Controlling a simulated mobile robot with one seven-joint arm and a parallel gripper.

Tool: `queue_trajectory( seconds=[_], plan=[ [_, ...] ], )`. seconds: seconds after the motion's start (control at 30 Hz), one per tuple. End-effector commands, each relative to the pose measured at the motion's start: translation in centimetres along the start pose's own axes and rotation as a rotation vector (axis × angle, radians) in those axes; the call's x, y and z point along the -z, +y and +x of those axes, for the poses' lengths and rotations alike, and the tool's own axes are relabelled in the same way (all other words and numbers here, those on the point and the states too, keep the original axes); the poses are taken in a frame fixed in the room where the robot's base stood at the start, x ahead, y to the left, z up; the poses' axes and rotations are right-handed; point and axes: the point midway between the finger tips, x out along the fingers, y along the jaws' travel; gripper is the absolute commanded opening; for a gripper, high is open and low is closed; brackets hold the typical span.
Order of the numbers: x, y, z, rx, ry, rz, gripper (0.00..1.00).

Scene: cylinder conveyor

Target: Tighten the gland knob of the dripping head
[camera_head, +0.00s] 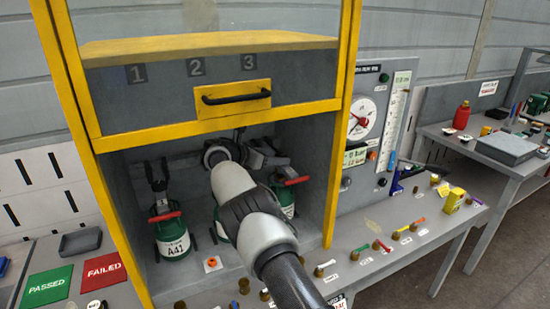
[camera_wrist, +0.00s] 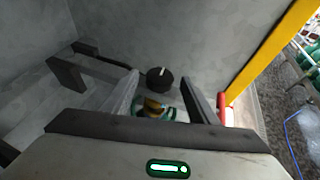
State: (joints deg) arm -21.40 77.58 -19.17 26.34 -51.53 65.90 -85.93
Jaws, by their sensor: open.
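My gripper (camera_wrist: 158,98) is open, with one finger on each side of a brass and green fitting (camera_wrist: 153,106) in the wrist view. A round black knob (camera_wrist: 160,78) with a white mark shows just beyond, between the fingers; I cannot tell if they touch it. In the head view, green cylinder A41 (camera_head: 174,243) stands at the left of the cabinet with a red lever (camera_head: 165,217). Another green cylinder (camera_head: 287,204) with a red lever (camera_head: 297,181) stands at the right, and a middle one is mostly hidden by my arm. No drip is discernible.
The yellow-framed cabinet (camera_head: 342,140) has a raised sash with a black handle (camera_head: 236,97) and numbers 1, 2, 3 above. Its walls close in around my arm. A gauge panel (camera_head: 362,118) and bench with small coloured fittings stand right. PASSED (camera_head: 48,287) and FAILED (camera_head: 104,270) mats lie left.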

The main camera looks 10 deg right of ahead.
Motion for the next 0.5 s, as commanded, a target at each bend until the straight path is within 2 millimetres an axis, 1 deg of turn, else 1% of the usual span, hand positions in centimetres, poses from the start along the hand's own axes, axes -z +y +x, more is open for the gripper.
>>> queue_trajectory(
  seconds=[0.13, 0.27, 0.37, 0.5],
  plan=[
    [0.0, 0.1, -0.3, -0.001, 0.0, 0.0, 0.53],
    [0.0, 0.2, -1.8, -0.003, 0.0, -0.001, 0.53],
    [0.0, 0.1, -3.7, -0.004, 0.0, -0.001, 0.53],
    [0.0, 0.1, -6.8, -0.004, 0.0, -0.001, 0.53]
  ],
)
